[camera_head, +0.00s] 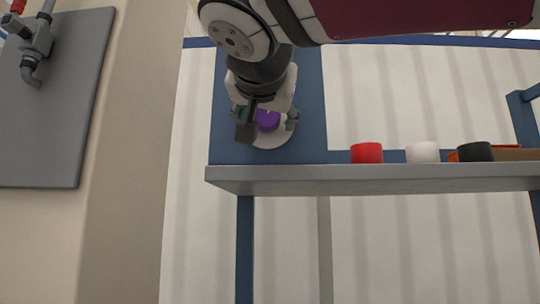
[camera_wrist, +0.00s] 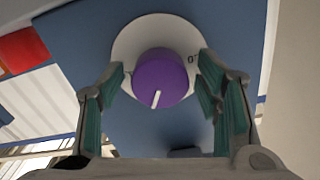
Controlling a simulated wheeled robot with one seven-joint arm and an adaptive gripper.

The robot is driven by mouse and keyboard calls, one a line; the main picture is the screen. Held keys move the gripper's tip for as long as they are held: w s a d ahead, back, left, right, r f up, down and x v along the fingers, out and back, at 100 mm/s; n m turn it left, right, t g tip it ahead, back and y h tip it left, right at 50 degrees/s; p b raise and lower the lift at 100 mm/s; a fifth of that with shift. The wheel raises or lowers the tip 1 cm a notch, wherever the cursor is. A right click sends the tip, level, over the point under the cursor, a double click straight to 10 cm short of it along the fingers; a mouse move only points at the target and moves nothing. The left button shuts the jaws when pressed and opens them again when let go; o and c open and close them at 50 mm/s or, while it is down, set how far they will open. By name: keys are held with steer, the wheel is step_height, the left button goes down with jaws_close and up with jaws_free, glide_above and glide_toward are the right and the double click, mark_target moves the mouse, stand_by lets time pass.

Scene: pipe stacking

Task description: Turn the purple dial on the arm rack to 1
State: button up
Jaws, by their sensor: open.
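The purple dial (camera_wrist: 160,80) sits on a round white plate (camera_wrist: 127,42) fixed to the blue panel of the rack. A short white pointer line on the dial aims toward the bottom of the wrist view. One mark, which looks like a 0, shows on the plate at its right; other marks are hidden or not readable. My gripper (camera_wrist: 166,100) is open, with a green-padded finger on each side of the dial. I cannot tell whether either finger touches it. In the head view the dial (camera_head: 267,120) shows partly behind my gripper (camera_head: 264,120).
A grey shelf edge (camera_head: 400,178) runs right below the blue panel (camera_head: 312,110). On it stand a red cylinder (camera_head: 367,153), a white one (camera_head: 422,153) and a black one (camera_head: 475,152), beside a brown box (camera_head: 515,154). A grey board with pipes (camera_head: 60,110) is at the left.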

steer(key=c, duration=1.2)
